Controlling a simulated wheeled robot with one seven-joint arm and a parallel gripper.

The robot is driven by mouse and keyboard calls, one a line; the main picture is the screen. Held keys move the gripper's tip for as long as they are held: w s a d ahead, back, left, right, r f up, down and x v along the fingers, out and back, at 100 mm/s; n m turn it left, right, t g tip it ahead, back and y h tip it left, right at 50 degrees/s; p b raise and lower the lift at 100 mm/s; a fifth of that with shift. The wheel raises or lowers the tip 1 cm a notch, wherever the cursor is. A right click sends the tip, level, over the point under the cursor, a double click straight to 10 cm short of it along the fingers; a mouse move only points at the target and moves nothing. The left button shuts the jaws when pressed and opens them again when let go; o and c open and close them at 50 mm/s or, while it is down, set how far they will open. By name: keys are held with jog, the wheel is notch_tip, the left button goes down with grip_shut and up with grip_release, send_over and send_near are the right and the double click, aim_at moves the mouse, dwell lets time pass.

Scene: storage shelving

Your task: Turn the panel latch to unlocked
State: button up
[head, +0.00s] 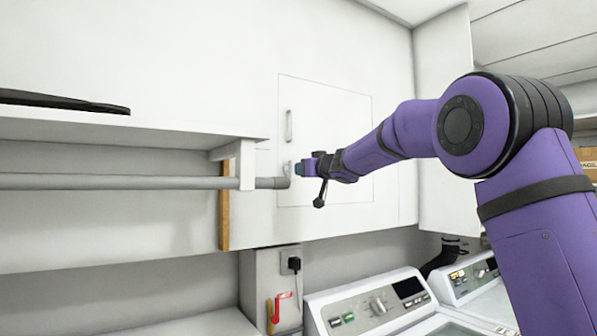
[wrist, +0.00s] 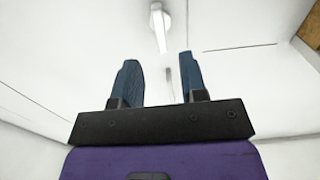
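A square white panel (head: 335,125) is outlined in the white wall in the head view, with an upright pale handle (head: 289,126) at its left side. My gripper (head: 299,169) is at the panel's lower left, beside a small pale latch-like piece (head: 287,168) that it partly crowds from view. In the wrist view, my gripper (wrist: 160,82) is open, with two blue fingers apart and nothing between them. A white latch with a round base and a straight lever (wrist: 159,27) shows beyond the fingertips. I cannot tell whether the fingers touch anything.
A shelf (head: 120,130) with a grey pipe (head: 110,182) under it reaches close to my gripper from the left. A socket with a black plug (head: 292,263) and a washing machine (head: 370,305) are below.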

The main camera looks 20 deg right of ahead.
jog(key=shift+v, duration=1.8)
jog(key=s+a+f+g+y, duration=0.1)
jog(key=s+a+f+g, duration=0.15)
jog(key=s, duration=0.95)
jog(key=s+a+f+g+y, duration=0.15)
jog(key=s+f+g, duration=0.25)
jog(key=s, duration=0.9)
jog(key=s+d+f+m+g+h, duration=0.2)
jog(key=s+d+f+h, duration=0.1)
jog(key=s+f, duration=0.6)
jog(key=s+d+f+m+g+h, duration=0.1)
jog(key=s+d+f+g+h, duration=0.2)
jog(key=s+f, duration=0.7)
jog(key=s+d+h, duration=0.1)
jog(key=s+h, duration=0.1)
jog(key=s, duration=0.5)
jog(key=shift+s+d+m, duration=0.2)
jog(key=shift+s+m, duration=0.15)
jog(key=shift+m, duration=0.05)
